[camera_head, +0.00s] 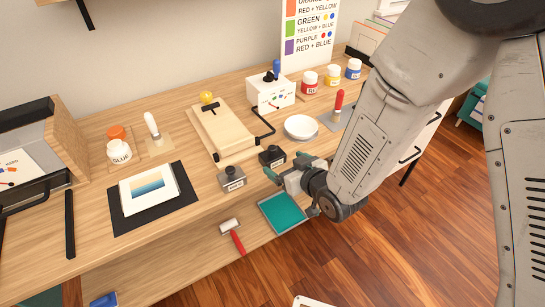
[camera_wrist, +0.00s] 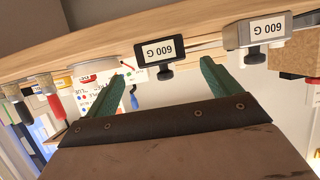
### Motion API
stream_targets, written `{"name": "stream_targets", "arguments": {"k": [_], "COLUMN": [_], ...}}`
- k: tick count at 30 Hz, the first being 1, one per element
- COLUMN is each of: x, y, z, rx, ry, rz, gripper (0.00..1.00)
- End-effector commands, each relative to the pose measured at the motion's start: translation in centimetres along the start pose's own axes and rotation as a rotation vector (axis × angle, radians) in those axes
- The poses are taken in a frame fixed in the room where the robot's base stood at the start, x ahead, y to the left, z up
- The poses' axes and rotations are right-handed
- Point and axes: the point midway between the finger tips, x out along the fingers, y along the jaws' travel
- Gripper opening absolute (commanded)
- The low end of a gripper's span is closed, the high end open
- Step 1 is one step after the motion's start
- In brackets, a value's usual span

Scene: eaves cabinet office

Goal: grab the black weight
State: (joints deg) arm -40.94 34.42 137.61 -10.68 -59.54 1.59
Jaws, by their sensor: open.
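The black weight (camera_head: 272,156) stands on the wooden desk, with a knob on top. In the wrist view the black weight (camera_wrist: 151,52) appears upside down, its white label reading 600 G. My gripper (camera_head: 286,167) has green fingers and is open and empty, close to the black weight on its right side in the head view. In the wrist view the black weight lies beyond and between the two fingertips of my gripper (camera_wrist: 162,72), with a visible gap. A grey weight (camera_head: 232,178), also labelled 600 G in the wrist view (camera_wrist: 257,31), stands to the left of the black one in the head view.
A white bowl (camera_head: 301,127) and a wooden board with a black handle (camera_head: 222,132) stand behind the weights. A framed print on a black mat (camera_head: 154,198) lies left. A teal tray (camera_head: 284,211) and red-handled roller (camera_head: 236,238) are lower, below the desk's front edge.

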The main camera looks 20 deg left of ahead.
Motion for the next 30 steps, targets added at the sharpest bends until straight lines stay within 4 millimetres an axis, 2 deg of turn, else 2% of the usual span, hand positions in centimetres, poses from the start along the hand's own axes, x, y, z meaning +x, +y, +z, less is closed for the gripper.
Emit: {"name": "stream_targets", "arguments": {"k": [15,19,25,26,30], "x": [6.7,7.4,7.4,7.4,7.4], "y": [-0.2,-0.2,-0.2,-0.2,-0.2], "z": [-0.4,-0.4,-0.4,-0.4,-0.4], "rx": [0.0,0.0,0.0,0.0,0.0], "ry": [0.003,0.002,0.002,0.002,0.002], "rz": [0.0,0.0,0.0,0.0,0.0], "gripper": [0.89,0.89,0.89,0.84,0.45]}}
